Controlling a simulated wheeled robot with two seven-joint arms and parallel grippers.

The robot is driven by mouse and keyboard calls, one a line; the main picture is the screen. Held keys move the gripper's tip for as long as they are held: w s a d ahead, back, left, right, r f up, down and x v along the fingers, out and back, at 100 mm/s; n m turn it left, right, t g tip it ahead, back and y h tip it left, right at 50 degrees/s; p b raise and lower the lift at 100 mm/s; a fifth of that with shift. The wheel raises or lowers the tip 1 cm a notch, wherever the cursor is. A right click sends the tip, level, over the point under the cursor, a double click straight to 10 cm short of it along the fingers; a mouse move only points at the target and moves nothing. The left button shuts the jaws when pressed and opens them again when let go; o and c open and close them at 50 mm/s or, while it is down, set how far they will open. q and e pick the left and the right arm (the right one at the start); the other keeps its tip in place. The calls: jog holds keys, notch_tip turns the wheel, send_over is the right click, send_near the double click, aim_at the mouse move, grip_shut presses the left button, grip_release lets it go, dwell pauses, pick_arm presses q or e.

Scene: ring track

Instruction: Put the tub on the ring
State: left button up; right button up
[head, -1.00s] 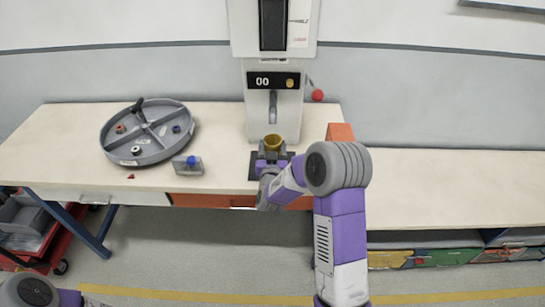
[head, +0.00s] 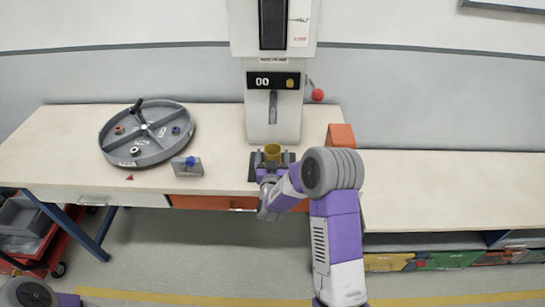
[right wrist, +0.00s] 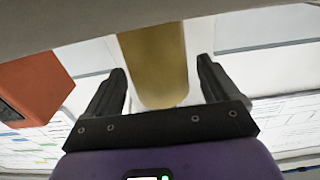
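The tub (head: 272,153) is a small yellow-gold cup at the front of the bench, below the spout of a white machine. My right gripper (head: 272,160) is at the tub, with a finger on each side. In the right wrist view the tub (right wrist: 155,65) stands between the spread fingers of the right gripper (right wrist: 160,80), with gaps on both sides, so the gripper is open. The surface under the tub is mostly hidden by the gripper. I cannot make out which part is the ring. My left gripper is out of view.
The white machine (head: 272,115) stands right behind the tub. An orange block (head: 341,135) is to its right. A round grey divided tray (head: 147,154) and a small grey block with a blue knob (head: 187,166) are on the left. The right bench (head: 450,185) is clear.

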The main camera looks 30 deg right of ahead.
jog(key=shift+r, duration=0.15)
jog(key=v, duration=1.2)
jog(key=s+a+f+n+g+y, duration=0.1)
jog(key=s+a+f+g+y, duration=0.2)
jog(key=f, duration=0.5)
jog(key=a+f+n+g+y, duration=0.1)
jog(key=a+f+g+y, duration=0.1)
jog(key=a+f+y, duration=0.5)
jog(key=s+a+f+g+y, duration=0.1)
jog(key=s+a+f+g, duration=0.2)
jog(key=s, duration=0.3)
jog(key=s+a+f+n+g+y, duration=0.1)
jog(key=s+a+f+g, duration=0.1)
jog(key=s+f, duration=0.3)
jog(key=s+a+f+g+y, duration=0.1)
jog(key=s+a+f+g, duration=0.2)
jog(key=s, duration=0.3)
jog(key=shift+s+a+f+n+g+y, duration=0.35)
jog(key=shift+f+g, duration=0.3)
jog(key=shift+g, duration=0.25)
